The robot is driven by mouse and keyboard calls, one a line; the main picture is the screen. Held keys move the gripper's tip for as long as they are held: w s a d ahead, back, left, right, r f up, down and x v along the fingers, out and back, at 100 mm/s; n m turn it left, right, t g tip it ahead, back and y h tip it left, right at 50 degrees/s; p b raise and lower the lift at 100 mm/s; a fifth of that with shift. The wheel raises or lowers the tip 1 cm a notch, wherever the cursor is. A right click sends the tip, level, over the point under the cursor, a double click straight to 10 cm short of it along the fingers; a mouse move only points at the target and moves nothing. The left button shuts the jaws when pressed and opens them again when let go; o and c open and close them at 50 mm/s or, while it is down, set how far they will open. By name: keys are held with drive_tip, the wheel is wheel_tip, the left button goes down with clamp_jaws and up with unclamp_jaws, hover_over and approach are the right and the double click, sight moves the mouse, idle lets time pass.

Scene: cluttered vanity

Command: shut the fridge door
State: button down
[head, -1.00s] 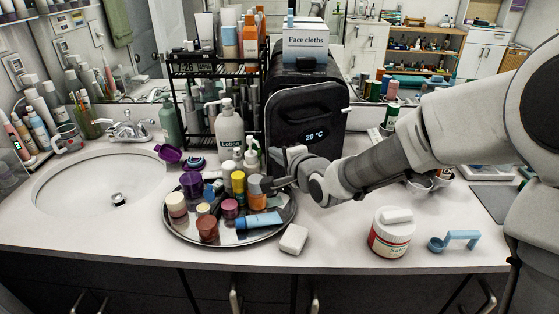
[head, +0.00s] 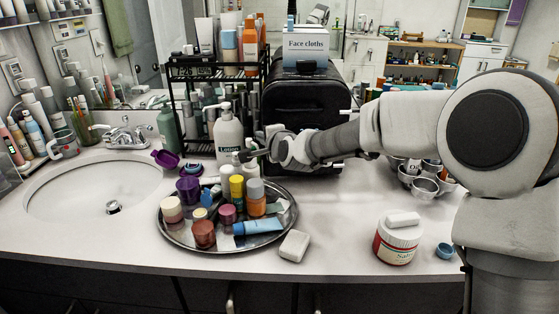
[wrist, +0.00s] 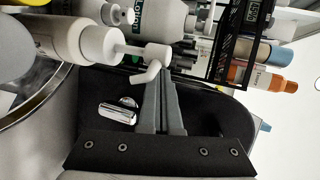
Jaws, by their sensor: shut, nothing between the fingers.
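The fridge (head: 300,100) is a small black box with rounded corners behind the tray, with a box of face cloths on top. Its dark front faces me, partly covered by my arm, and no temperature display shows. I cannot tell whether a gap remains at its door. My gripper (head: 245,156) is at the fridge's front left, near the pump bottles. In the wrist view my gripper (wrist: 163,72) is shut and empty, its tips close to a white pump nozzle (wrist: 150,72). The dark fridge surface (wrist: 210,105) lies behind the fingers, and I cannot tell whether they touch it.
A white lotion bottle (head: 228,133) stands left of the gripper. A round metal tray (head: 180,238) full of small bottles lies in front. A soap bar (head: 294,246), a red-labelled jar (head: 396,240) and metal cups (head: 424,188) stand rightward.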

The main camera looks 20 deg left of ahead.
drive_tip(key=shift+w+a, duration=0.35)
drive_tip(key=shift+w, duration=0.5)
